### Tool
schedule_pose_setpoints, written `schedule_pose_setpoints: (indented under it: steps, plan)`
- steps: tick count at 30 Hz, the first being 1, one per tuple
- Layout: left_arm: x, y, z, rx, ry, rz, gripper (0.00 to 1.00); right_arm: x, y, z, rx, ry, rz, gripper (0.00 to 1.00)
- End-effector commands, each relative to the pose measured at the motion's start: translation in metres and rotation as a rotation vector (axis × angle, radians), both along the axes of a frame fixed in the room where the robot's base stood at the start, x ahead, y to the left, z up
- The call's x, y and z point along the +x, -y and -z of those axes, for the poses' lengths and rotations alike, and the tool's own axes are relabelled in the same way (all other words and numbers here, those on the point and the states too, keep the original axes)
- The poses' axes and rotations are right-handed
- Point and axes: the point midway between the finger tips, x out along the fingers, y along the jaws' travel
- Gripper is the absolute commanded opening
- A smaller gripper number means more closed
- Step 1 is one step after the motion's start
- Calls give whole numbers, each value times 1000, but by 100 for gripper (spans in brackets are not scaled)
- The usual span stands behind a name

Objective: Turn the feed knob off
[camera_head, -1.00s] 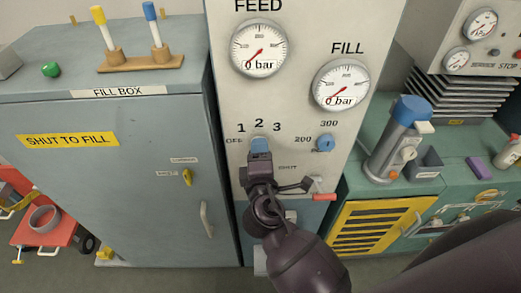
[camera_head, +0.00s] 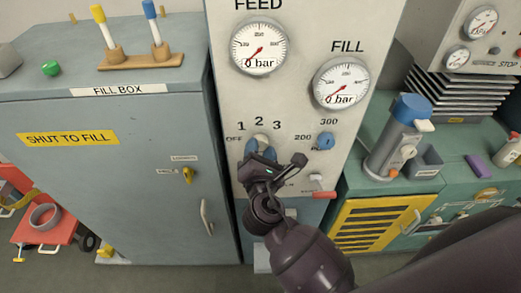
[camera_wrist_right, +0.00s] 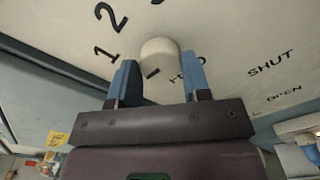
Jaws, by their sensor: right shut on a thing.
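The feed knob (camera_head: 261,138) is a small cream knob on the pale panel, below the numbers 1, 2 and 3 and right of the OFF label. In the right wrist view the knob (camera_wrist_right: 160,58) sits between the two blue fingertips, with a short dark mark on its face. My right gripper (camera_head: 262,152) is shut on it from below, and its fingers (camera_wrist_right: 160,85) flank the knob. The fingers and palm hide part of the lettering around it. Where the mark points on the scale I cannot tell. My left gripper is not in view.
The FEED gauge (camera_head: 259,46) and FILL gauge (camera_head: 341,83) both read 0 bar. A blue knob (camera_head: 325,142) is to the right, and a red-handled lever (camera_head: 323,195) is lower down. The grey fill box (camera_head: 120,190) stands at left.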

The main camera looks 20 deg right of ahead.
Motion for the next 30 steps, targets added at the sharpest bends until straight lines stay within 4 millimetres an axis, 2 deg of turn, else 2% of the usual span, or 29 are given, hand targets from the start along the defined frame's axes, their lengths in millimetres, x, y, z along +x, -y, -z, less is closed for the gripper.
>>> schedule_pose_setpoints:
  steps: [9, 22, 23, 27, 30]
  plan:
    - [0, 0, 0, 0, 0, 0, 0, 0, -1, -1, -79, -21, -2, 20]
    - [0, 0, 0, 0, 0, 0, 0, 0, 0, 0, -88, -24, -2, 20]
    - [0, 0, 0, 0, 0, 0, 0, 0, 0, 0, -88, -24, -2, 47]
    - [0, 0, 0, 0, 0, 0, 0, 0, 0, 0, -87, -24, -1, 68]
    - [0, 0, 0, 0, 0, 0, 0, 0, 0, 0, -87, -24, -1, 69]
